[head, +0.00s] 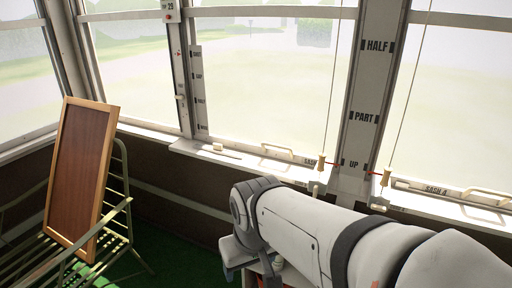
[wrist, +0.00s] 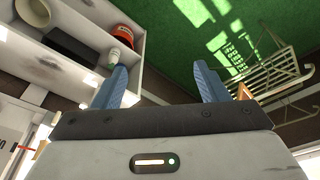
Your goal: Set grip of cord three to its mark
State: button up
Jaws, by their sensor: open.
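A cord hangs before the window left of the middle post, with a small wooden grip (head: 321,163) at its lower end. Which is cord three I cannot read for sure. The post (head: 360,130) bears the marks HALF (head: 377,46), PART (head: 364,117) and UP (head: 353,164).
A metal chair (head: 122,215) with a framed board (head: 76,180) stands at left. Green floor (wrist: 185,30) lies open between shelf and chair.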

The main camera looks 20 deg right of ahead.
aim_at(321, 167)
jog(key=z, duration=2.35)
jog(key=k, duration=0.95)
jog(key=u, duration=1.25)
jog(key=i, duration=1)
